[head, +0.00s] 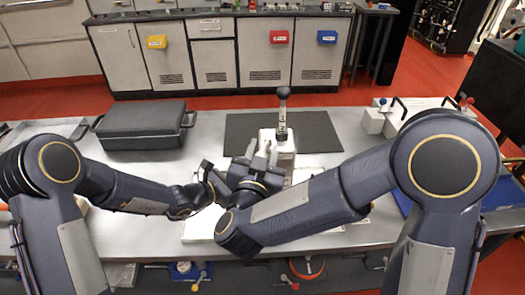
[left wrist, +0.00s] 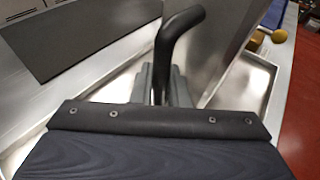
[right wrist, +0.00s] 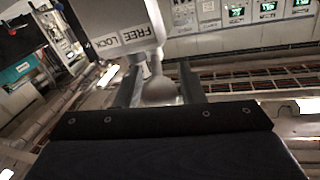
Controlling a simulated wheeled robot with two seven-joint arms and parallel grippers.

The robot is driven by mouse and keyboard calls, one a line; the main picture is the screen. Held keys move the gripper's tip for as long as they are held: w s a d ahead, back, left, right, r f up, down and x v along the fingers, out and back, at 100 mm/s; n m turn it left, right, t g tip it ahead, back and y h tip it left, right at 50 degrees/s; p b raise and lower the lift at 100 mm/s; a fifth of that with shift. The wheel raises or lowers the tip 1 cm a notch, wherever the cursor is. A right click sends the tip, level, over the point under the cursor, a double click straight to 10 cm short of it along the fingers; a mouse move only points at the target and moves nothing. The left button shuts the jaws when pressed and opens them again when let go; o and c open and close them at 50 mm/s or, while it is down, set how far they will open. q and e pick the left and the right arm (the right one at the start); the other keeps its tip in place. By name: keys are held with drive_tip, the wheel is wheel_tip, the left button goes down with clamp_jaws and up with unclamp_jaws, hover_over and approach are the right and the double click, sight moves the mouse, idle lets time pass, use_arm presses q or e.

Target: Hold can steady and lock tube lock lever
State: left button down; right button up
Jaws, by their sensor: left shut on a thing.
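A pale housing (head: 285,165) stands near the middle of the bench with an upright lever and dark ball knob (head: 283,93) on top. In the right wrist view a pale block (right wrist: 115,25) carries an upside-down "FREE LOCK" label, and a grey rounded lever end (right wrist: 160,92) lies between the fingers of my right gripper (right wrist: 160,85). Those fingers look apart, with gaps beside the lever end. My left gripper (left wrist: 160,90) is shut on a black bent handle (left wrist: 172,45) beside a grey metal wall, seemingly the can's. My arms hide most of the can in the head view.
A dark lidded case (head: 145,125) stands on the bench at left. A dark mat (head: 310,130) lies behind the housing. A pale tray (head: 200,230) lies under my forearms. Small blocks with levers (head: 385,118) stand at right.

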sight(283, 149)
clamp_jaws()
drive_tip(key=shift+d+y, duration=0.15)
drive_tip(key=shift+y, duration=0.35)
drive_tip(key=n+y, duration=0.1)
drive_tip(key=y, duration=0.1)
drive_tip(key=d+n+y, duration=0.1)
drive_tip(key=n, duration=0.1)
drive_tip(key=shift+s+d+t+y, duration=0.1)
drive_tip(key=shift+d+t+y, duration=0.05)
drive_tip(key=shift+t+y, duration=0.2)
drive_tip(key=d+n+g+y, duration=0.1)
drive_tip(key=n+y, duration=0.1)
drive_tip(key=y, duration=0.1)
drive_tip(key=n+g+y, duration=0.1)
drive_tip(key=n+y, duration=0.1)
drive_tip(key=y, duration=0.1)
drive_tip(key=d+n+g+y, duration=0.1)
drive_tip(key=n+y, duration=0.1)
drive_tip(key=y, duration=0.1)
drive_tip(key=shift+w+d, duration=0.35)
drive_tip(key=shift+w+d+r+n+g+y, duration=0.1)
drive_tip(key=shift+n+g+y, duration=0.3)
drive_tip(key=shift+y, duration=0.2)
drive_tip(key=shift+w+d+n+g+y, duration=0.1)
drive_tip(key=shift+n+g+y, duration=0.15)
drive_tip(key=shift+n+y, duration=0.25)
drive_tip(key=shift+s, duration=0.1)
